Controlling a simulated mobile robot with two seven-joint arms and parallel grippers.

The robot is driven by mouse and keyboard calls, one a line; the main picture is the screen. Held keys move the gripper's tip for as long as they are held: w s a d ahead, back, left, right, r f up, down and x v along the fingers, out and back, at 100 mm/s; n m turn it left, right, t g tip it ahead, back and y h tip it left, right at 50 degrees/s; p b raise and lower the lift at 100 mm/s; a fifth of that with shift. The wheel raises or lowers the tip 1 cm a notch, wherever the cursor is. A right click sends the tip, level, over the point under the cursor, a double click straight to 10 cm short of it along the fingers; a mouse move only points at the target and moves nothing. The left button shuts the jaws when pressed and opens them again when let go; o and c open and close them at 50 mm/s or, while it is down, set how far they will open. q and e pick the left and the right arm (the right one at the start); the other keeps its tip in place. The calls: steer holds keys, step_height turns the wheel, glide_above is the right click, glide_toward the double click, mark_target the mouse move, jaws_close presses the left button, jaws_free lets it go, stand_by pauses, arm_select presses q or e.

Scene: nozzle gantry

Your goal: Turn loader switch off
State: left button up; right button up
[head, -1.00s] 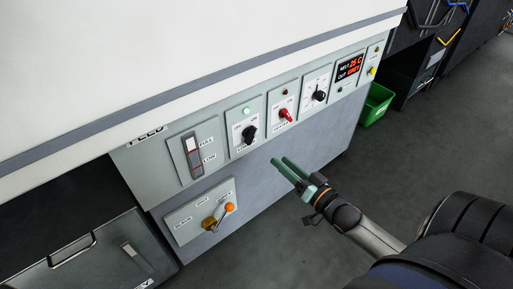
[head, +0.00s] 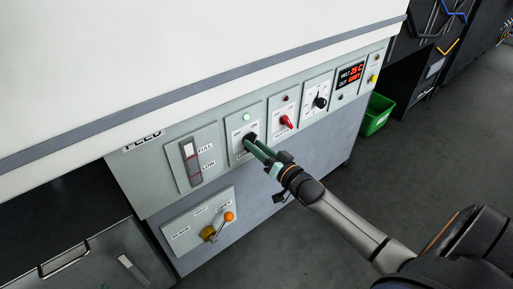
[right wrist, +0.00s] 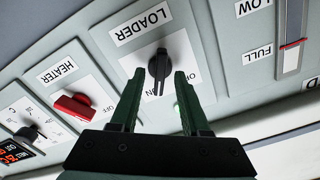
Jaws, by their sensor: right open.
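The loader switch is a black rotary knob (head: 250,138) on a light plate, with a lit green lamp (head: 246,117) above it. In the right wrist view, the knob (right wrist: 159,68) sits under the LOADER label, and its long pointer runs down toward the ON mark. An OFF mark shows to the right, partly covered by a finger. My right gripper (right wrist: 158,76) has green fingers, open, one on each side of the knob with a gap visible. In the head view, the right gripper (head: 258,146) reaches the loader plate and covers part of it. My left gripper is out of view.
Right of the loader are the red heater knob (head: 287,121), another black knob (head: 320,102) and a red digital display (head: 350,75). A level gauge (head: 191,162) is to the left. An orange-tipped lever (head: 229,217) sits below. A green bin (head: 374,114) stands on the floor.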

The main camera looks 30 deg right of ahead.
steer(key=shift+w, duration=0.15)
jaws_close()
stand_by(0.4)
